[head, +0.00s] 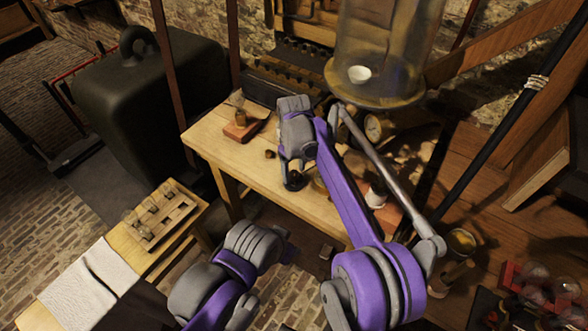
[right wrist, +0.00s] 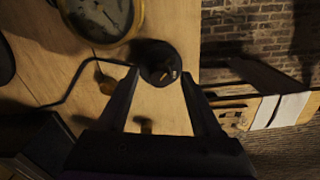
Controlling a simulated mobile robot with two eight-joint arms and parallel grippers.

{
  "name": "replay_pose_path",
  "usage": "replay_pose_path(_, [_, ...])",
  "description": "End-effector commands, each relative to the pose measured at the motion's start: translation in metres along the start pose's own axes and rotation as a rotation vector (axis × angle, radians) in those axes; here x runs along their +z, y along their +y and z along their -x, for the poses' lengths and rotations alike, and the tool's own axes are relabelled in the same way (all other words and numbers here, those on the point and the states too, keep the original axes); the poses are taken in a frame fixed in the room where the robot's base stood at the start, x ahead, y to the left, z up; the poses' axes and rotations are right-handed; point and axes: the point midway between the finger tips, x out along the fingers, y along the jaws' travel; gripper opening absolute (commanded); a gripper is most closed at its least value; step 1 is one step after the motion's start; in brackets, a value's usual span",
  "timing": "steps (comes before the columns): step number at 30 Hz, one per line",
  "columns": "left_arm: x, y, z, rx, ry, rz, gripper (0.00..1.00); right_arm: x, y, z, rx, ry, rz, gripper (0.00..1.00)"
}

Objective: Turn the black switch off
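The black switch (right wrist: 158,64) is a round dark base with a small brass-coloured lever, on the wooden table (head: 225,150). In the head view the switch (head: 294,182) is a dark disc partly hidden by my right gripper (head: 294,166). In the right wrist view the right gripper (right wrist: 158,76) is open, its two fingertips on either side of the switch's near edge with nothing between them. I cannot tell whether they touch it. The left arm is low at the front of the head view; its gripper is mostly hidden and its finger state unclear.
A brass dial (right wrist: 102,14) stands near the switch, and a dark wire runs along the tabletop. A large glass jar (head: 385,50) hangs behind my right arm. A red block (head: 243,128) sits at the table's left. A wooden rack (head: 160,215) and white cloth (head: 88,285) lie lower left.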

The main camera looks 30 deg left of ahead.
Motion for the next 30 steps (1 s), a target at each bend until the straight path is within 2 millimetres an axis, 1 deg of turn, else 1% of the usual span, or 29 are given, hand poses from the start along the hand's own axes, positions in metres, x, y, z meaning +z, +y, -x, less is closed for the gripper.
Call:
replay_pose_path(7, [0.0, 0.0, 0.0, 0.0, 0.0, 0.0, 0.5, 0.0, 0.0, 0.001, 0.0, 0.0, -0.001, 0.66])
replay_pose_path(11, [-0.001, 0.0, 0.001, 0.0, 0.0, 0.0, 0.5, 0.0, 0.0, 0.011, 0.0, 0.0, 0.0, 0.66])
replay_pose_path(14, [-0.001, 0.0, 0.002, 0.0, 0.001, 0.0, 0.5, 0.0, 0.0, 0.028, 0.0, 0.0, 0.0, 0.66])
replay_pose_path(21, [-0.005, 0.0, 0.006, 0.0, 0.003, 0.0, 0.5, 0.0, 0.0, 0.078, 0.0, 0.0, 0.001, 0.66])
replay_pose_path(24, [-0.007, 0.0, 0.008, 0.0, 0.004, 0.0, 0.5, 0.0, 0.0, 0.093, 0.0, 0.0, 0.0, 0.66])
replay_pose_path(27, [-0.008, 0.0, 0.009, 0.0, 0.005, 0.0, 0.5, 0.0, 0.0, 0.103, 0.0, 0.0, 0.0, 0.66])
replay_pose_path(30, [-0.008, 0.0, 0.01, 0.0, 0.005, 0.0, 0.5, 0.0, 0.0, 0.107, 0.0, 0.0, -0.001, 0.66])
